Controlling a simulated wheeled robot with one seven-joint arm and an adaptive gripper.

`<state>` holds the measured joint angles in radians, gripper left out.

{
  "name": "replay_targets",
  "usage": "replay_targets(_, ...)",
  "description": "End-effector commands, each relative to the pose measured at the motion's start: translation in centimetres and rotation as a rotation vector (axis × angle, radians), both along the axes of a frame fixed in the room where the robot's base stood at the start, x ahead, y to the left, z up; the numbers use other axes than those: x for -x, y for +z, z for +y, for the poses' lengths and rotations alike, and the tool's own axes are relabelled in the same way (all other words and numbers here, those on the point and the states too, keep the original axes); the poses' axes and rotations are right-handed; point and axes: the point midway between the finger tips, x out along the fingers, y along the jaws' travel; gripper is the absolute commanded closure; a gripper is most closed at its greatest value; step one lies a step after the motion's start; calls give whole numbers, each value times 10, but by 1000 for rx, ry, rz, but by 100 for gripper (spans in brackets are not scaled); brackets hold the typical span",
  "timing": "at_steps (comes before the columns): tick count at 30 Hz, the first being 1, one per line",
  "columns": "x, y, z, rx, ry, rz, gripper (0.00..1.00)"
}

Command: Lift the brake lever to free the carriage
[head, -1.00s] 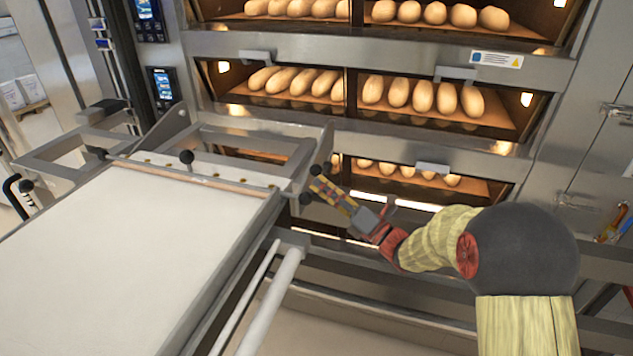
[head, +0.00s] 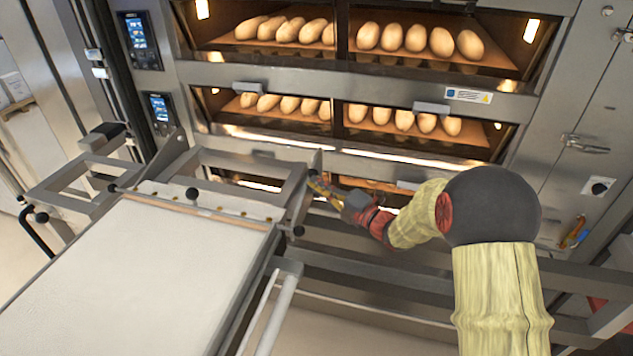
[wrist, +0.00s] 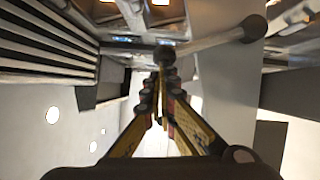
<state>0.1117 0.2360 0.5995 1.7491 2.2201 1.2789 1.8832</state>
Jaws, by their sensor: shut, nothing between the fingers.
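The carriage (head: 130,270) is a loader with a pale flat belt, in front of the ovens. My gripper (head: 318,183) is at its far right corner, beside the metal side plate. In the wrist view my gripper's fingers (wrist: 160,78) are closed together with nothing held. Just beyond the tips is a round dark knob, and a pale rod with a dark end knob (wrist: 255,28) runs to the right. This rod looks like the brake lever; I cannot tell whether the fingers touch it. In the head view the lever is not clearly distinguishable near my gripper.
Deck ovens (head: 400,75) with several loaves stand behind. A black knob (head: 192,193) stands on the carriage's front bar, and another knob (head: 299,231) is on its right side. A pale rail (head: 275,310) runs along the right. Floor (head: 340,330) shows below the arm.

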Motion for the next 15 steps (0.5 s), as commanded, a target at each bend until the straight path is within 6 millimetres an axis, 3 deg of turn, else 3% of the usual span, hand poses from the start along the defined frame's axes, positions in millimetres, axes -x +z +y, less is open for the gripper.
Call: replay_targets(15, -21, 14, -8, -14, 0, 39, 100)
